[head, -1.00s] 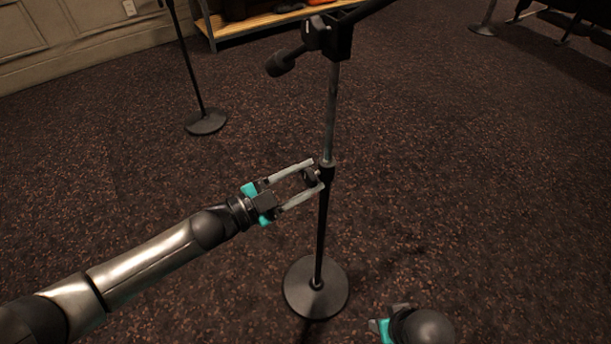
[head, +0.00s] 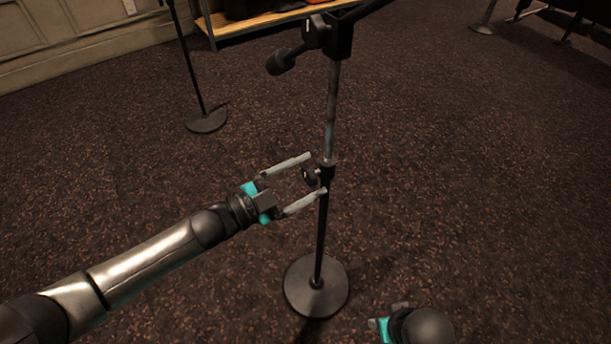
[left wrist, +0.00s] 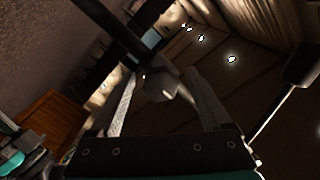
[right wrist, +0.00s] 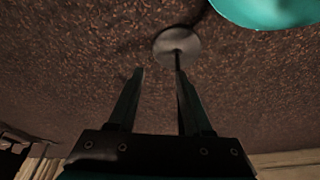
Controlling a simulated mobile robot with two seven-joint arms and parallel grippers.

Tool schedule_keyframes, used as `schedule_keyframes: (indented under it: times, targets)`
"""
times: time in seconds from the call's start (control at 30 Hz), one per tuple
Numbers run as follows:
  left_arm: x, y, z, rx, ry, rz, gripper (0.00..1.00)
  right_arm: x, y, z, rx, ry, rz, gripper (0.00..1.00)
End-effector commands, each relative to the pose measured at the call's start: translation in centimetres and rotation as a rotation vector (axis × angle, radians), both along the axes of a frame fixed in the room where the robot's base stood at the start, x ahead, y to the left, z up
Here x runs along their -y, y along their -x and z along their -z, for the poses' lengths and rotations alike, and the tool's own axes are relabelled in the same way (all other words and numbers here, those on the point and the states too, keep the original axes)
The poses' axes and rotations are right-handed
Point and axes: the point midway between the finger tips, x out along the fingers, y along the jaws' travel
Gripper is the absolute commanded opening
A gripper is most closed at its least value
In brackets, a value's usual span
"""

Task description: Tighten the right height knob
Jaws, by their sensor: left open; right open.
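The microphone stand (head: 322,225) is upright in the middle of the head view, on a round base (head: 316,287). Its dark height knob (head: 310,175) sticks out to the left of the pole at the collar. My left gripper (head: 318,173) is open, with one finger above and one below the knob; I cannot see any contact. In the left wrist view the knob (left wrist: 160,86) sits between the spread fingers, near the dark pole (left wrist: 115,32). My right gripper (right wrist: 158,75) is open and empty, low at the bottom of the head view (head: 392,322).
Another stand (head: 206,121) is at the back left, near a shelf (head: 262,22). The carpet around the stand is clear.

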Motion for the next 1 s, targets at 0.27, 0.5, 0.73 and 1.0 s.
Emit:
schedule_keyframes:
  times: [0.27,0.5,0.73,1.0]
  targets:
    - [-0.2,0.1,0.0,-0.001,0.000,-0.001,0.81,0.0,0.0,-0.1,0.000,0.000,0.001,0.50]
    - [-2.4,1.7,-0.1,-0.005,-0.001,-0.002,0.81,0.3,0.9,1.5,-0.032,0.005,0.002,0.50]
    - [-6.5,4.7,-0.1,-0.005,-0.003,-0.002,0.81,0.5,2.4,3.8,-0.068,0.011,-0.001,0.50]
    - [-10.5,7.7,-0.1,-0.003,-0.001,-0.001,0.81,1.1,3.2,6.1,-0.076,0.020,-0.004,0.50]
